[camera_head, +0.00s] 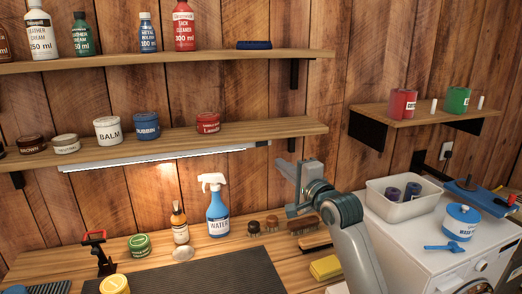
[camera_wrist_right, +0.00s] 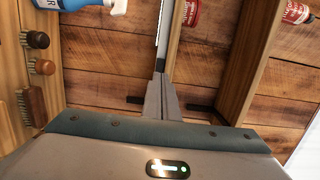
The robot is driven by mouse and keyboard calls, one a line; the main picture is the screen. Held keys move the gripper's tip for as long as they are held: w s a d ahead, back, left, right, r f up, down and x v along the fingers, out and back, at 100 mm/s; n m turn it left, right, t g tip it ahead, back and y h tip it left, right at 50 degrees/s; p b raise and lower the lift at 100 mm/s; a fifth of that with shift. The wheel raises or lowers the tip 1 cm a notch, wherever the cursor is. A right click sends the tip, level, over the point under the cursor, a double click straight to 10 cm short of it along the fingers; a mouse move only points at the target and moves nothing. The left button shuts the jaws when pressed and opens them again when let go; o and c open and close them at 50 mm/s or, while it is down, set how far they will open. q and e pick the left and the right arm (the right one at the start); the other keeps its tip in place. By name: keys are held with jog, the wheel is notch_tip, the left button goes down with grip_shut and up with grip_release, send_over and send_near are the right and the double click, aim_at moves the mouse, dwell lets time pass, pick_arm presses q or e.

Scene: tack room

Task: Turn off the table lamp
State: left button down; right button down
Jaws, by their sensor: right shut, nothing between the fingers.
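The lamp is a long pale light bar (camera_head: 165,158) fixed under the lower wall shelf. The wall and bench below it are bright, so it looks lit. In the right wrist view it is a white strip (camera_wrist_right: 166,32) with a dark end piece (camera_wrist_right: 160,66). My right gripper (camera_head: 281,164) is shut and empty, just right of and slightly below the bar's right end. In the right wrist view its fingertips (camera_wrist_right: 160,80) are close to the dark end; I cannot tell whether they touch. My left gripper is not in view.
The lower shelf (camera_head: 255,134) holds tins and jars just above the bar. A blue spray bottle (camera_head: 218,212), brushes (camera_head: 303,226) and a yellow sponge (camera_head: 325,267) stand below on the bench. A small shelf (camera_head: 423,115) and a white bin (camera_head: 388,206) are at right.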

jog(key=p, duration=0.5)
send_near(256, 146)
jog(key=x, duration=0.5)
jog(key=shift+w+r, duration=0.1)
jog(key=shift+r, duration=0.1)
jog(key=shift+w+a+f, duration=0.1)
jog(key=shift+w+a, duration=0.15)
jog(key=shift+w, duration=0.25)
jog(key=shift+w+a, duration=0.15)
